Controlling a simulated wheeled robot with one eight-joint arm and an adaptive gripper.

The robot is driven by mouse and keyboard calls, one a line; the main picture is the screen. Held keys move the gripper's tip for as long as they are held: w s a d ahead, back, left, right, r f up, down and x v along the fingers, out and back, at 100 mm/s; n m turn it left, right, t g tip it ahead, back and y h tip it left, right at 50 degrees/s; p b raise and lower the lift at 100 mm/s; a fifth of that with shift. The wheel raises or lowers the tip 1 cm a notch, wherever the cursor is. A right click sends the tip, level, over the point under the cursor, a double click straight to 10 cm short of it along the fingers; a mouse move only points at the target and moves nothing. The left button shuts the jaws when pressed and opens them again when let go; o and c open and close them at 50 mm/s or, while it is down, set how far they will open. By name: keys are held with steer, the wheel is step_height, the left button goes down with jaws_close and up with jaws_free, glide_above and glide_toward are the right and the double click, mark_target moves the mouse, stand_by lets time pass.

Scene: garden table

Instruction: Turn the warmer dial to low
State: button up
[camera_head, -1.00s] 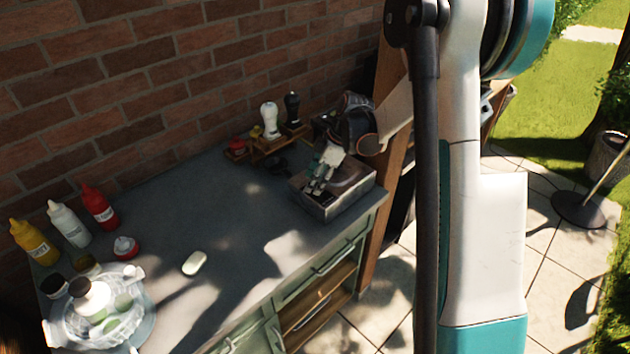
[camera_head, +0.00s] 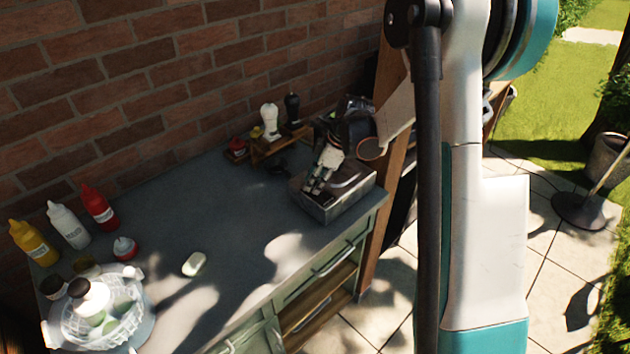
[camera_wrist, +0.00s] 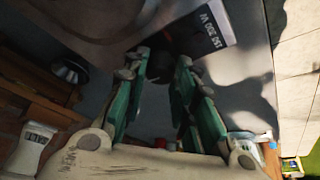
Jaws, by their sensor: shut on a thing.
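The warmer (camera_head: 345,208) is a grey metal box at the right end of the counter, close to the front edge. My gripper (camera_head: 314,188) points down over its left part. In the wrist view, my gripper (camera_wrist: 161,60) has its green fingers shut on a dark round knob, the warmer dial (camera_wrist: 160,70). The dial is partly hidden by the fingertips. A dark label with white lettering (camera_wrist: 213,28) lies just beyond the fingers; I cannot read it surely. Which setting the dial points to cannot be told.
A wooden rack (camera_head: 268,149) with a white shaker (camera_head: 269,120) and a black shaker (camera_head: 292,108) stands behind the warmer. Sauce bottles (camera_head: 68,226) and a glass bowl (camera_head: 104,322) are at the left. The counter's middle is clear except for a pale soap-like block (camera_head: 194,263).

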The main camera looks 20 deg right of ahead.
steer(key=m+t+b, duration=0.1)
steer(key=m, duration=0.2)
steer(key=m+h, duration=0.1)
steer(key=m, duration=0.1)
steer(key=shift+s+a+m+t+h+b, duration=0.15)
steer(key=shift+m+t+h+b, duration=0.15)
steer(key=shift+m+t+b, duration=0.1)
steer(key=m+h, duration=0.1)
steer(key=m, duration=0.1)
steer(key=m+h+b, duration=0.1)
steer(key=m, duration=0.2)
steer(key=shift+a+m+t, duration=0.1)
steer(key=shift+m+t, duration=0.2)
steer(key=o, duration=1)
steer(key=shift+r, duration=0.15)
steer(key=v, duration=1.1)
steer(key=shift+s+a+r, duration=0.1)
steer(key=shift+s+r, duration=0.05)
steer(key=shift+r, duration=0.2)
